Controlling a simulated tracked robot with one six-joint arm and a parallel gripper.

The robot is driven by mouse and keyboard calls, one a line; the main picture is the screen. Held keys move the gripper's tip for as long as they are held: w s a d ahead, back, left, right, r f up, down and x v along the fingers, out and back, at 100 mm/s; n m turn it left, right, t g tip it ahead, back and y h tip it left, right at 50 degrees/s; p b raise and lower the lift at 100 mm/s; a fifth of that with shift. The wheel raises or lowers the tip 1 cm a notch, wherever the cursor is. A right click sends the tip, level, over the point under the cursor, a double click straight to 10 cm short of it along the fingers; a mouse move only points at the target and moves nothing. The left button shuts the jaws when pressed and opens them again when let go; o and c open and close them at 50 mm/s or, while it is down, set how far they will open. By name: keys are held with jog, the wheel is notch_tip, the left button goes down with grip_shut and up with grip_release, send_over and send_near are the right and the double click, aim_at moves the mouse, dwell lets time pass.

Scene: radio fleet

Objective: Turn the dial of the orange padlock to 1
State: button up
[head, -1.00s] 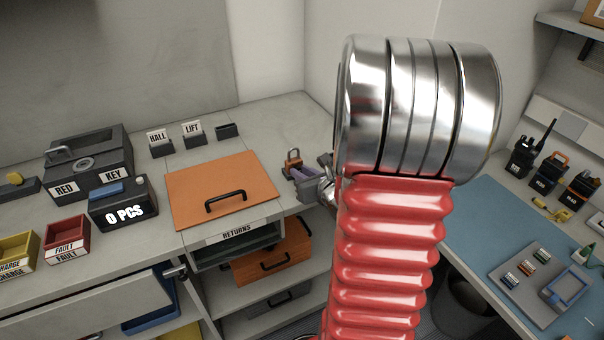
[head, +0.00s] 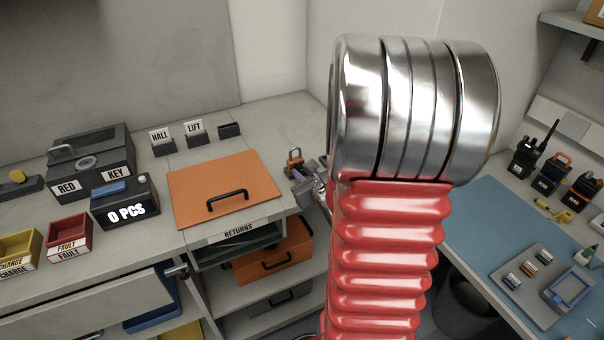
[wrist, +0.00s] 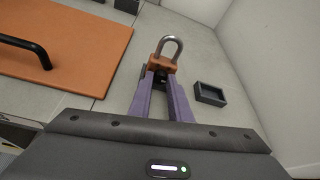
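The orange padlock (head: 294,158) with a steel shackle stands on the grey counter, right of the orange lid. It also shows upright in the wrist view (wrist: 163,63). A small dark part, which looks like the dial, shows low on its near face; no digits can be read. My gripper (wrist: 160,78) points at the padlock, its two purple fingers apart, with their tips at either side of that dark part. I cannot tell whether they press on it. In the head view my gripper (head: 305,178) is close in front of the padlock, partly hidden by my arm.
The orange lid (head: 222,188) with a black handle lies left of the padlock. A small empty dark tray (wrist: 210,94) is right of my fingers. The wall (wrist: 275,70) rises close on the right. The RETURNS shelf (head: 238,232) is below the counter edge.

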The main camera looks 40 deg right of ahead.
jog(key=o, duration=0.5)
jog(key=shift+c, duration=0.2)
notch_tip(320, 180, up, 10)
dwell(0.6)
jog(key=shift+a, duration=0.1)
dwell(0.5)
